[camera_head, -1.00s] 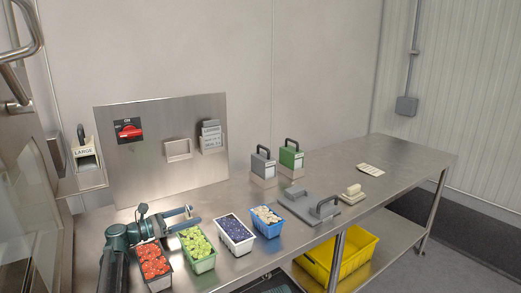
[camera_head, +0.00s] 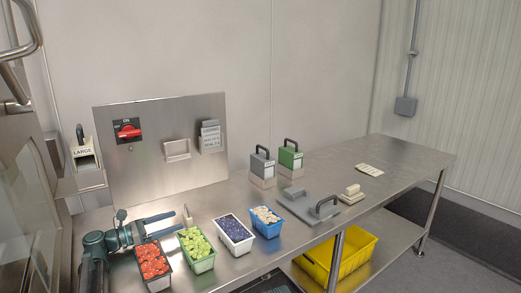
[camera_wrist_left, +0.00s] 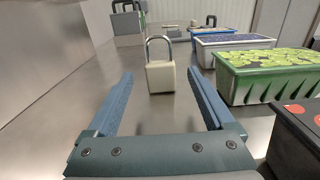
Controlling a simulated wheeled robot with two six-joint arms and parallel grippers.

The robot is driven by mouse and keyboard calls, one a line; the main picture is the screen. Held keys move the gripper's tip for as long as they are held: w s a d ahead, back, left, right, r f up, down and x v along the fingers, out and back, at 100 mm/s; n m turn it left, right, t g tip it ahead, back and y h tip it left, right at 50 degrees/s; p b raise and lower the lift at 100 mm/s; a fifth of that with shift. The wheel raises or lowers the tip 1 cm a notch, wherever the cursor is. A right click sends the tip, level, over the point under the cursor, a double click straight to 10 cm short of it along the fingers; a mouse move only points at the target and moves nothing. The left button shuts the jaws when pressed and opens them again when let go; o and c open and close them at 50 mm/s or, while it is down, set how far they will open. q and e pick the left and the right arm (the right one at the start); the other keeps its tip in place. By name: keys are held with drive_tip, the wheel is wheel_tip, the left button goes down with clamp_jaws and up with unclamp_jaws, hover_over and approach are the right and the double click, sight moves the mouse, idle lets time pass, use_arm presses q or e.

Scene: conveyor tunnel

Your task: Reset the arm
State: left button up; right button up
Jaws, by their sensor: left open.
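My left gripper (camera_head: 178,221) is open at the left of the table, behind the red-filled and green-filled tubs. In the left wrist view my two blue fingers (camera_wrist_left: 160,88) are spread with nothing between them. A cream padlock (camera_wrist_left: 160,77) with a grey shackle stands upright on the table just ahead of the fingertips, apart from them. It also shows in the head view (camera_head: 188,218) just right of the fingertips. My right gripper is not in view.
Tubs of red (camera_head: 152,262), green (camera_head: 197,250), blue (camera_head: 234,235) and pale (camera_head: 267,222) contents line the front edge. A steel panel (camera_head: 160,170) with a red switch (camera_head: 128,131) stands behind. Handled blocks (camera_head: 262,166) stand further right. The table's right end is mostly clear.

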sight(184, 218)
use_arm(q)
drive_tip(key=x, duration=0.6)
drive_tip(key=shift+w+d+f, duration=0.1)
drive_tip(key=shift+f, duration=0.1)
wheel_tip(184, 218, up, 11)
drive_tip(key=p, duration=1)
drive_tip(key=shift+f, duration=0.15)
drive_tip(key=s+d+r+n+t+y+p, duration=0.2)
drive_tip(key=s+r+n+t+y+p, duration=0.1)
drive_tip(key=r+p, duration=0.6)
drive_tip(key=s+d+r+n+t+y+p, duration=0.2)
drive_tip(key=s+r+n+t+y+p, duration=0.2)
drive_tip(key=r+y+p, duration=0.4)
wheel_tip(184, 218, up, 2)
drive_tip(key=shift+s+d+r+n+t+p, duration=0.1)
drive_tip(key=shift+s+d+n+t+p, duration=0.2)
drive_tip(key=shift+s+n+p, duration=0.8)
drive_tip(key=shift+w, duration=0.25)
